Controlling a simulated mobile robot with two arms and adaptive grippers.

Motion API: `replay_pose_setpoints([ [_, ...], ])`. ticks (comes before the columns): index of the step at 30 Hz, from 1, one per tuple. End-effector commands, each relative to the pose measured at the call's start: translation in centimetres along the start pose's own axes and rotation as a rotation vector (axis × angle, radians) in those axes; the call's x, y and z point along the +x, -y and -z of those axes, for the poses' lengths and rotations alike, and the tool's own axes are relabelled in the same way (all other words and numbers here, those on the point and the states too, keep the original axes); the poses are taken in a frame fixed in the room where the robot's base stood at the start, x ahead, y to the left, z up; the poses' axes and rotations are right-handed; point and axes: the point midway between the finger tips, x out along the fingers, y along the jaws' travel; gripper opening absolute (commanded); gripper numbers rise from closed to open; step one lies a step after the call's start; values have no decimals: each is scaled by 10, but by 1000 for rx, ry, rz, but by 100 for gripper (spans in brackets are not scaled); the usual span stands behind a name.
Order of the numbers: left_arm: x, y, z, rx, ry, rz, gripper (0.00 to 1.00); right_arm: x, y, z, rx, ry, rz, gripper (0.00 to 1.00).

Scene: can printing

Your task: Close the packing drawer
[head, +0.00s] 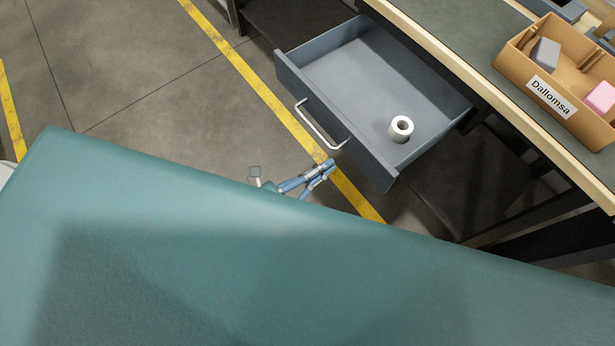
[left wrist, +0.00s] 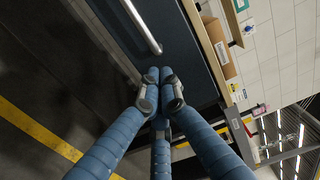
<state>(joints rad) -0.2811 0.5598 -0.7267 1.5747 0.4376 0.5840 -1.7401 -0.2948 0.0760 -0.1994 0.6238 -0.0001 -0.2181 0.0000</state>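The packing drawer (head: 335,165) is a grey-blue metal drawer pulled out from under the workbench. A white roll (head: 401,129) stands inside it. The drawer's silver bar handle (head: 320,125) is on its front and also shows in the left wrist view (left wrist: 142,27), above my fingertips. My left gripper (head: 329,164) has blue fingers and is beside the drawer front, below the handle in the head view. In the left wrist view its fingertips (left wrist: 159,75) are together with nothing held between them. I cannot tell whether they touch the drawer front (left wrist: 183,45). My right gripper is not in view.
The workbench top (head: 455,25) is at the upper right, with a brown box (head: 515,68) labelled "Dallomsa" holding a grey and a pink item. Dark bench legs stand below. The grey floor left of the drawer is clear, with a yellow line (head: 235,60) across it.

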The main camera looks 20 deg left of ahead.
Motion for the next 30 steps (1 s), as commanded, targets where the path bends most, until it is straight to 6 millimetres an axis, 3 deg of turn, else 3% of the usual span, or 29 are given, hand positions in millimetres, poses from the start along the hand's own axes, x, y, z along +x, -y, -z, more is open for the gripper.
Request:
replay_pose_setpoints([
  [3,24,-2,0,0,-1,4,0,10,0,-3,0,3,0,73],
  [9,48,-1,0,-2,-1,2,0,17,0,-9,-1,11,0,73],
  [30,60,0,0,-2,1,1,0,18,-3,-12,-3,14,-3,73],
])
